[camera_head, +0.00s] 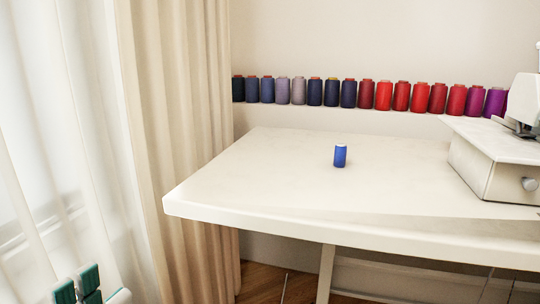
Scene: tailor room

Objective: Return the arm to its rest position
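My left gripper (78,287) shows at the bottom left corner, in front of the sheer curtain and away from the table. Its two dark green finger pads are seen close together with a thin gap; most of the gripper is cut off by the frame edge. Nothing shows between the pads. My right gripper is not in view. A small blue thread spool (340,156) stands upright on the white table (250,185), with no gripper near it.
A sewing machine (500,160) stands at the table's right side. A row of thread spools (383,95), blue to red and purple, lines the back wall. A beige curtain (180,130) and a sheer white curtain (60,150) hang at the left. The table's left half is clear.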

